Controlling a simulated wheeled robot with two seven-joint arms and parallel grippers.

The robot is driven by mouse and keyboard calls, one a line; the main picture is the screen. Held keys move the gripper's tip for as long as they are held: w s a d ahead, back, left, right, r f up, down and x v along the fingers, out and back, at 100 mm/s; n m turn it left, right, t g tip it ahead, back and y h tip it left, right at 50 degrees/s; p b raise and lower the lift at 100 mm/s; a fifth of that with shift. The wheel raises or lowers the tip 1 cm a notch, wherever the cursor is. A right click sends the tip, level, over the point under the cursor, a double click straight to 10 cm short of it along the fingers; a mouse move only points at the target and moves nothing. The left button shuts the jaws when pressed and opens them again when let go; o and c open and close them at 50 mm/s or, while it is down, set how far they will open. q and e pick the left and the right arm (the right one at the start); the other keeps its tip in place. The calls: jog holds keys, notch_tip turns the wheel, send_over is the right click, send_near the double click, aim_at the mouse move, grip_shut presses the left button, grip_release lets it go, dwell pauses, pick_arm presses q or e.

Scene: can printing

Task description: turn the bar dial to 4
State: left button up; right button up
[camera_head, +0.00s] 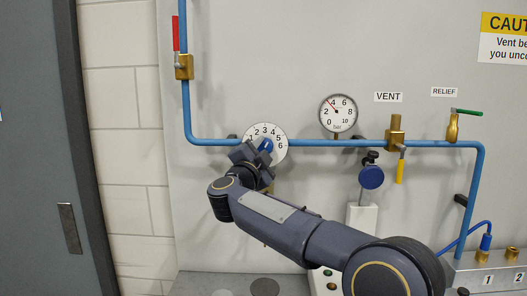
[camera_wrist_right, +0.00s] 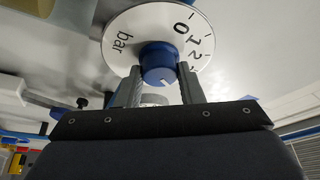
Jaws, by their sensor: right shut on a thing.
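In the wrist view the dial (camera_wrist_right: 120,45) shows 0, 1, 2 and "bar". My right gripper (camera_head: 262,152) reaches the dial from below and is shut on the blue knob (camera_wrist_right: 157,62), one finger on each side. A white mark shows on the knob's lower right in the wrist view; the number it faces is hidden. My left gripper is not in view.
A round bar gauge (camera_head: 338,112), its red needle pointing up-left, is right of the dial. Blue pipe (camera_head: 318,143) crosses the panel. A yellow-handled vent valve (camera_head: 399,170), a green-handled relief valve (camera_head: 453,125) and a red-handled valve (camera_head: 183,65) stand nearby.

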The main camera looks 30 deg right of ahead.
jog(key=shift+r+m, duration=0.3)
jog(key=shift+r, duration=0.05)
jog(key=o, duration=1)
jog(key=shift+f, duration=0.1)
jog(key=b+v, duration=0.2)
jog(key=v, duration=0.5)
jog(key=shift+a+f+b, duration=0.15)
jog(key=shift+f+b, duration=0.05)
jog(key=shift+b, duration=0.1)
jog(key=shift+s, duration=0.1)
